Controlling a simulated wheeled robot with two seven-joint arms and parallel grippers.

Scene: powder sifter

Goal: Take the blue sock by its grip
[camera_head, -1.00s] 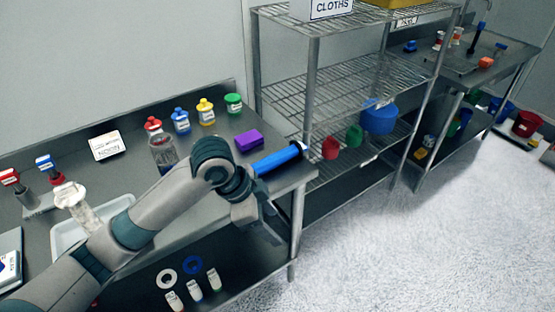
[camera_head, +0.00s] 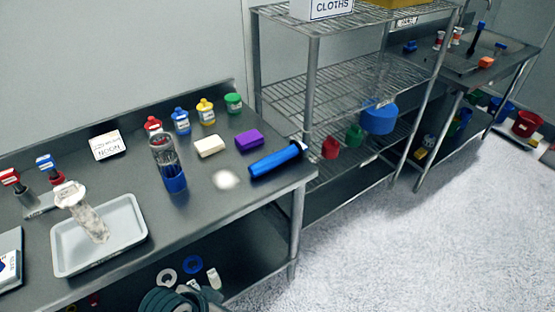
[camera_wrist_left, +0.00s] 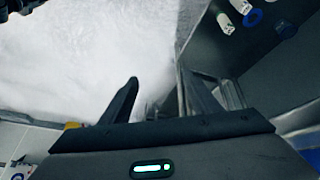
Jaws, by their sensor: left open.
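A long blue cylinder, which looks like the blue sock (camera_head: 272,162), lies on the steel bench near its right front corner in the head view. My right gripper is not in view.
A clear jar with a blue base (camera_head: 174,180), a cream block (camera_head: 209,147), a purple block (camera_head: 249,139) and a grey tray (camera_head: 128,250) are on the bench. A wire rack (camera_head: 300,90) stands right of the bench.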

